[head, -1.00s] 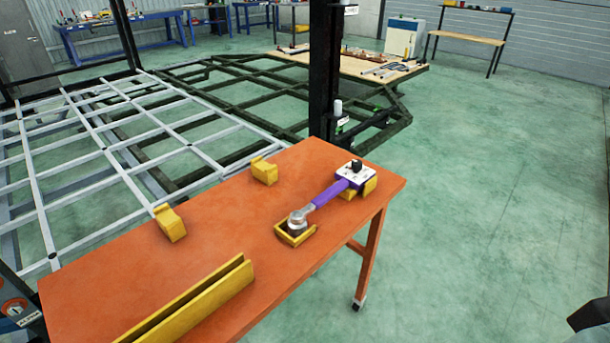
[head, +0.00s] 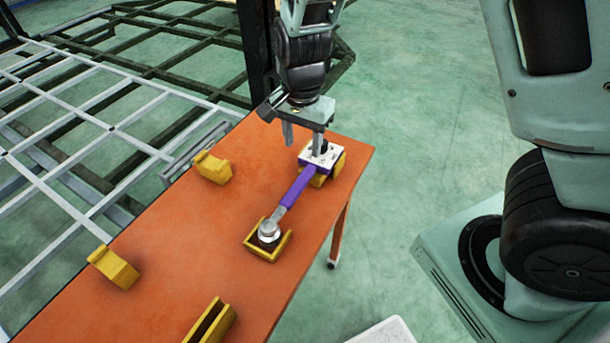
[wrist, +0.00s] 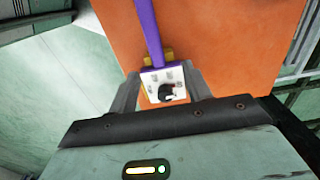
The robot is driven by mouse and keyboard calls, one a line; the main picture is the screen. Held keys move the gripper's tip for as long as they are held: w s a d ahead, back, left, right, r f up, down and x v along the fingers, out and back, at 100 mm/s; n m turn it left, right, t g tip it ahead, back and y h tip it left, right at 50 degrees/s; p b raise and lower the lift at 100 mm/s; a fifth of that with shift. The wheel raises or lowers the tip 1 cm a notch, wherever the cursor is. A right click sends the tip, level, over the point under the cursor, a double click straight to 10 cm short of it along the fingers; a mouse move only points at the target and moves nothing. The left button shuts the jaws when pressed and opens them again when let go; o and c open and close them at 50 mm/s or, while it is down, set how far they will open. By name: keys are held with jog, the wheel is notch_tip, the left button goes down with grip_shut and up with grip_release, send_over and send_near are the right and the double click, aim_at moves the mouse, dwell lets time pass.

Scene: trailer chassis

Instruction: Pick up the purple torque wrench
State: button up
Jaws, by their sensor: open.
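The purple torque wrench (head: 296,190) lies on the orange table (head: 180,240). Its silver head rests in a yellow cradle (head: 262,252), and its white box end lies against another yellow holder (head: 338,166) near the table's far right corner. My gripper (head: 303,143) hangs open and empty at the white end, fingers pointing down. In the wrist view the wrench's white end (wrist: 163,86) shows between the two fingers (wrist: 162,92), with the purple shaft running away to the top. I cannot tell whether a finger touches it.
Two empty yellow holders (head: 213,167) (head: 113,267) stand along the table's left edge. A long yellow channel (head: 211,322) is near the front. A grey and dark metal frame (head: 75,160) lies beyond the table. A dark post (head: 258,50) stands close behind my gripper.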

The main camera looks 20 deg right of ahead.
aim_at(305, 175)
notch_tip(305, 175, down, 7)
jog(key=shift+s+r, duration=0.1)
jog(key=shift+r, duration=0.05)
jog(key=shift+s+f, duration=0.2)
jog(key=shift+f, duration=1.15)
jog(key=shift+s+f, duration=0.15)
jog(key=shift+f, duration=1.15)
grip_shut()
